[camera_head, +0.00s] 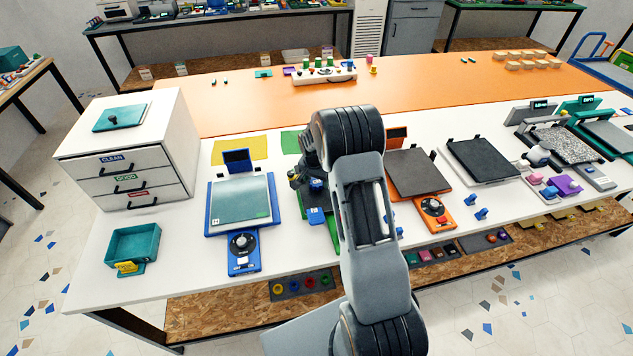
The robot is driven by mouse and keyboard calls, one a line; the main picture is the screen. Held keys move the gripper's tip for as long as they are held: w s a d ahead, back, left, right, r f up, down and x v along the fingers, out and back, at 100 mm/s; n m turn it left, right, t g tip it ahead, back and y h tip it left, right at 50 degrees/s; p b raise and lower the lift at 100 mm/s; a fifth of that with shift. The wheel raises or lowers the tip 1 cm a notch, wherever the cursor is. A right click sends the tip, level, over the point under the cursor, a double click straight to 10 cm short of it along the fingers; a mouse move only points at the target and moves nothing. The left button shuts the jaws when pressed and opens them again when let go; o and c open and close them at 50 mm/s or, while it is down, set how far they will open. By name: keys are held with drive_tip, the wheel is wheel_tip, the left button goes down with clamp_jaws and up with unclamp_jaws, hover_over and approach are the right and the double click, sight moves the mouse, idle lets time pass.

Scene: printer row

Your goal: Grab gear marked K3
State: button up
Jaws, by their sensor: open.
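No marking K3 can be read in the head view, so I cannot tell which thing is the gear. Several small round ring-like parts, among them a yellow one (278,289) and a red one (310,284), lie in a grey tray on the shelf under the white table's front edge. My gripper (308,192) is open above the printer in the middle of the table, partly hidden by my arm. Small blue parts (316,216) show below and beside it. I cannot tell whether it touches any of them.
A blue-framed printer (240,203) stands left of my gripper, and an orange one (418,175) stands right. A white drawer cabinet (180,140) and a teal bin (133,244) are at the left. The orange table area (230,105) behind is mostly clear.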

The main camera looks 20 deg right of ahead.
drive_tip(key=shift+w+f, duration=0.1)
drive_tip(key=shift+f, duration=0.5)
drive_tip(key=c, duration=0.7)
drive_tip(key=shift+r, duration=0.1)
